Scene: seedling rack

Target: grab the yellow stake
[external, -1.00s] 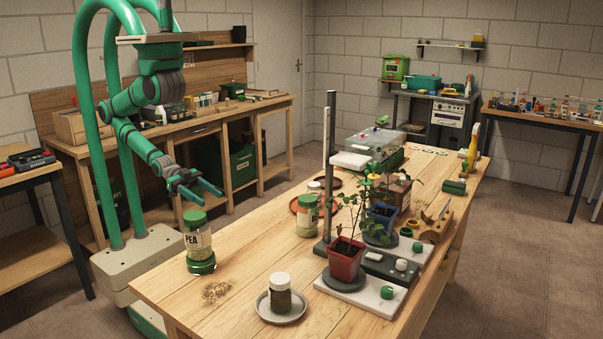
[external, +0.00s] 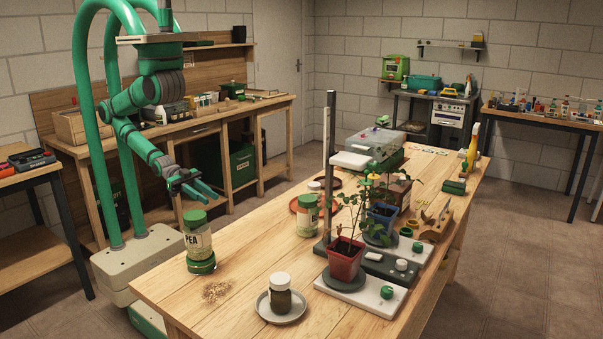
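A yellow knob-like piece (external: 371,178) shows among the leaves above the blue pot (external: 382,213). It may be the top of the yellow stake; leaves hide what is below it, so I cannot tell its full shape. My gripper (external: 214,200) is in the air over the near left side of the wooden table, above and beside the jar labelled PEA (external: 198,240). Its two green fingers are apart with a narrow gap and nothing between them. It is well to the left of the plants and touches nothing.
A red pot (external: 346,262) with a leafy plant stands in front of the blue pot. A tall dark post (external: 330,150) with a white arm rises just left of the plants. A small jar on a saucer (external: 281,300) and spilled seeds (external: 216,291) lie nearer.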

